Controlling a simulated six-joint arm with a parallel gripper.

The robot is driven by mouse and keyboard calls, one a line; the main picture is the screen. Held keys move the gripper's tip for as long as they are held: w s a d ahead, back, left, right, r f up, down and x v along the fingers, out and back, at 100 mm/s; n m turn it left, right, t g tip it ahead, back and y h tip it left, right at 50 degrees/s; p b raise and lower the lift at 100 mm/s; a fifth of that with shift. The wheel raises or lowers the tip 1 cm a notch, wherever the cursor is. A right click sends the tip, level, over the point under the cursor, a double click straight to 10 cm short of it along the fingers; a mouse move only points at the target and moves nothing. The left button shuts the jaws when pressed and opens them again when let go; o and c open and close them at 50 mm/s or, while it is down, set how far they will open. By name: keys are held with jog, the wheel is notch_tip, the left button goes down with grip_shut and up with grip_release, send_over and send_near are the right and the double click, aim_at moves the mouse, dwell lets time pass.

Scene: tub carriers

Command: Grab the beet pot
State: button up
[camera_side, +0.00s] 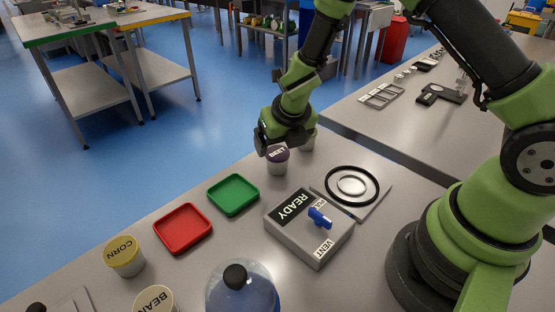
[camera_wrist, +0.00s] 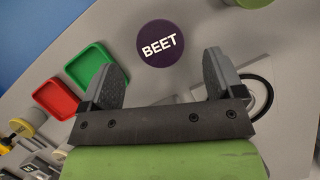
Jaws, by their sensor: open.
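The beet pot (camera_side: 277,165) is a small pale tub with a dark purple lid marked BEET. It stands upright on the grey table, below and just in front of my gripper (camera_side: 265,138) in the side view. In the wrist view the round lid of the beet pot (camera_wrist: 160,44) shows whole, seen from above. My gripper (camera_wrist: 162,70) is open and empty there, one finger on each side, with the lid ahead of the gap between them. I cannot tell the exact height of the fingers above the lid.
A green tray (camera_side: 233,194), a red tray (camera_side: 183,228) and a grey READY/VENT box (camera_side: 308,226) lie nearby. Corn (camera_side: 124,256) and bean (camera_side: 155,301) pots stand at front left.

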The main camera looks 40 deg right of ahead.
aim_at(279, 153)
jog(key=shift+x, duration=2.7)
jog(key=shift+s, duration=0.15)
jog(key=c, duration=1)
jog(key=shift+c, duration=0.2)
jog(key=shift+r, duration=5)
